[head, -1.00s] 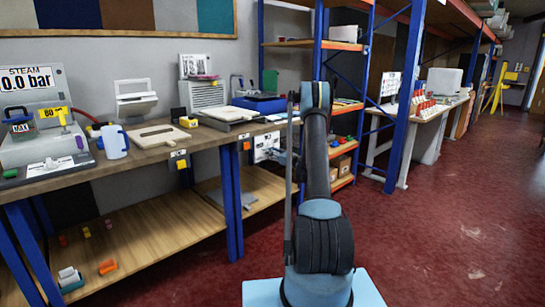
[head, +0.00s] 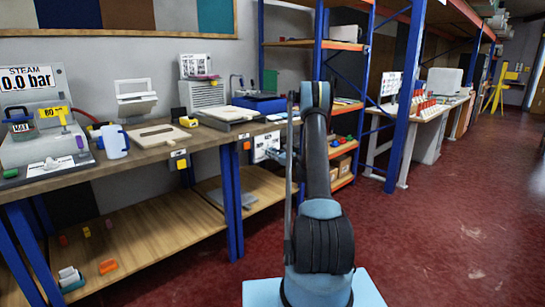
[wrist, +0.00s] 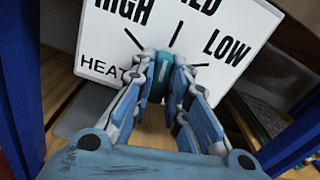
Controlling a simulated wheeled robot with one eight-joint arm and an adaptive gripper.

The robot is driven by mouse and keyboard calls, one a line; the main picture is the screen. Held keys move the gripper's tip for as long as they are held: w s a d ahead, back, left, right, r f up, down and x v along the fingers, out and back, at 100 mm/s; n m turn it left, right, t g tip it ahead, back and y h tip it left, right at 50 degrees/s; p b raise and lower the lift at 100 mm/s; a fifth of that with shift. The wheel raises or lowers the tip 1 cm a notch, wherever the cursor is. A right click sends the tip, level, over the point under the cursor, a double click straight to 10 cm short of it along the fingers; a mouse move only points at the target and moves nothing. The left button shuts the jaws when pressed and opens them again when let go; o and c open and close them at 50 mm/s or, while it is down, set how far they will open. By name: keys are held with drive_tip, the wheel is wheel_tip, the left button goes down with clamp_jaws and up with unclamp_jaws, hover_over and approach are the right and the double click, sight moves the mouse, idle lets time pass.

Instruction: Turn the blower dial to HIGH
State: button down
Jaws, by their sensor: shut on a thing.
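The blower panel is a white plate (wrist: 232,25) with black lettering, tilted in the wrist view. HIGH is at the upper left, a partly cut-off word ending in D at the top middle, LOW at the right, and HEAT at the lower left. Black tick marks fan out between the dial and the words. The teal dial (wrist: 157,80) sits between my fingertips. My gripper (wrist: 160,85) is shut on it. The fingers cover much of the dial, so I cannot tell where it points. In the head view the panel (head: 264,146) shows small below the bench, partly behind my arm.
Blue posts (wrist: 18,75) flank the panel in the wrist view. The workbench (head: 90,177) carries a steam unit (head: 35,110), a white mug (head: 115,142) and a cutting board (head: 158,136). The red floor (head: 440,240) to the right is clear.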

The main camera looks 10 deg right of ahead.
drive_tip(key=shift+s+a+f+n, duration=0.1)
drive_tip(key=shift+n, duration=2.35)
drive_tip(key=shift+a+f+n, duration=0.1)
drive_tip(key=shift+n, duration=2.35)
drive_tip(key=c, duration=1.6)
unclamp_jaws()
drive_tip(key=shift+o, duration=0.2)
drive_tip(key=shift+d, duration=0.1)
drive_tip(key=v, duration=1.2)
